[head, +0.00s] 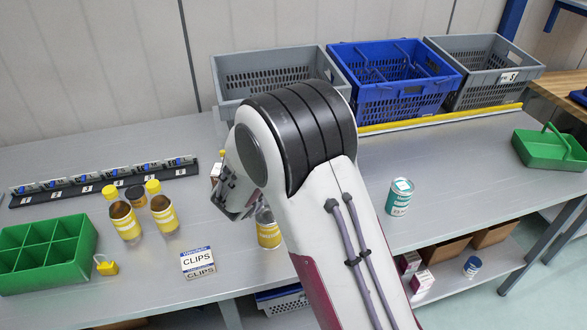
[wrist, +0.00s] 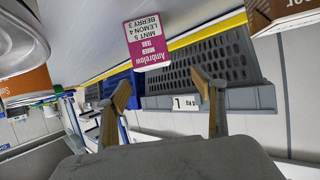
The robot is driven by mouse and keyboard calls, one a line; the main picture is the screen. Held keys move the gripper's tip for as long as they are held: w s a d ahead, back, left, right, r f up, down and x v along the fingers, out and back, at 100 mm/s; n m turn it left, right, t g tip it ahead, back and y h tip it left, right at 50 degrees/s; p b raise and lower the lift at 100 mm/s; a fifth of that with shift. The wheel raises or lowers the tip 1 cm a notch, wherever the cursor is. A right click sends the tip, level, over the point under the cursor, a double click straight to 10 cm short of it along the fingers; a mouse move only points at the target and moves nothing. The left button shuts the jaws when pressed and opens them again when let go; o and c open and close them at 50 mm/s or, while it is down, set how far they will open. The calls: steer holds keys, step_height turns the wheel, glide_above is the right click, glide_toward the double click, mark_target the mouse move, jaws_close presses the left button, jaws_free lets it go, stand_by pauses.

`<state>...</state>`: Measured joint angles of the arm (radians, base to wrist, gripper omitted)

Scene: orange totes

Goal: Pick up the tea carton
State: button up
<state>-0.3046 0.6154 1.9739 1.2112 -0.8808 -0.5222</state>
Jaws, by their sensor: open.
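The tea carton (wrist: 147,42), magenta and white with "Ambrelow Teas" lettering, shows upside down at the top of the wrist view. It is ahead of my gripper (wrist: 161,84), roughly between the lines of the two fingers and apart from them. The fingers are spread with nothing between them. In the head view my gripper (head: 234,193) is low over the bench, left of my arm.
Grey and blue crates (head: 395,95) line the back behind a yellow strip. A teal-labelled can (head: 399,197) stands right of my arm.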

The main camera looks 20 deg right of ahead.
steer(key=shift+s+d+f+h, duration=0.2)
steer(key=shift+d+f+h, duration=0.15)
steer(key=shift+f+h, duration=0.25)
steer(key=shift+w+d+f, duration=0.1)
steer(key=shift+f, duration=0.05)
steer(key=shift+x, duration=1.15)
steer(key=shift+f, duration=0.1)
steer(key=shift+x, duration=2.6)
steer(key=c, duration=1.4)
